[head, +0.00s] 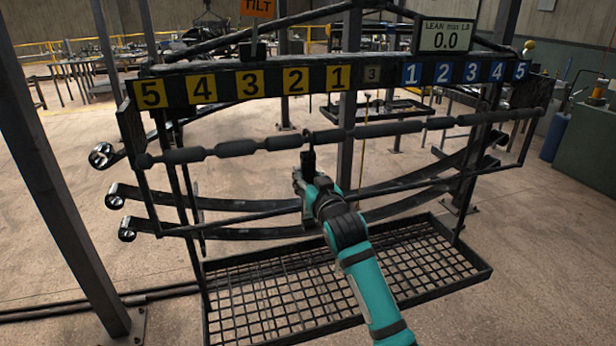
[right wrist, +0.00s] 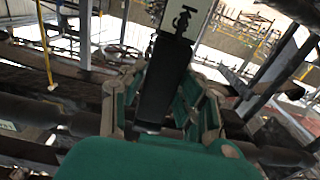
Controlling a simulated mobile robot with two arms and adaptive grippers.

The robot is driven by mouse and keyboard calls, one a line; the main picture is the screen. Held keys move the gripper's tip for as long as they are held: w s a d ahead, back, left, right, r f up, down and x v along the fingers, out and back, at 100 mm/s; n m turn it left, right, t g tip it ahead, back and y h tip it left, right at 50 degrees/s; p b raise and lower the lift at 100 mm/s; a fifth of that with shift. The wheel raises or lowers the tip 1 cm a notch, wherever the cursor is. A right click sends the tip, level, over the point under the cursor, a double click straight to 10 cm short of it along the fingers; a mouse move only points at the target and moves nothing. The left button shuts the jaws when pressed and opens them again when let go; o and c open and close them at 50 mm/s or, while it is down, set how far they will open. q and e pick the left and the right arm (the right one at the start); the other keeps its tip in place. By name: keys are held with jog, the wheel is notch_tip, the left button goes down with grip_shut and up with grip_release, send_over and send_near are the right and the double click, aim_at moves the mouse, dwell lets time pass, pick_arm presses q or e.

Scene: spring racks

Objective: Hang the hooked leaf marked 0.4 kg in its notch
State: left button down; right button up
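A dark hooked leaf (head: 308,160) is upright just below the rack's front bar (head: 380,129). Its hook (head: 307,137) is at the bar, left of the bar's middle; I cannot tell whether it rests in a notch. My right gripper (head: 307,181) is at the leaf's lower part. In the right wrist view the dark leaf (right wrist: 163,85) stands between the green-padded fingers of that gripper (right wrist: 160,115), which look shut on it. A white label (right wrist: 184,18) there shows "kg"; its number is cut off. My left gripper is not in view.
A plate row carries yellow numbers (head: 249,84) left and blue numbers (head: 443,72) right. The lean display (head: 447,36) reads 0.0. Long curved leaf springs (head: 225,232) cross behind the leaf. A mesh tray (head: 260,285) lies below. A post (head: 60,170) stands left.

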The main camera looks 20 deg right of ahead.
jog(key=o, duration=0.4)
jog(key=shift+o, duration=0.2)
jog(key=shift+f, duration=0.1)
jog(key=s+p, duration=0.2)
jog(key=s, duration=2)
jog(key=shift+d, duration=0.45)
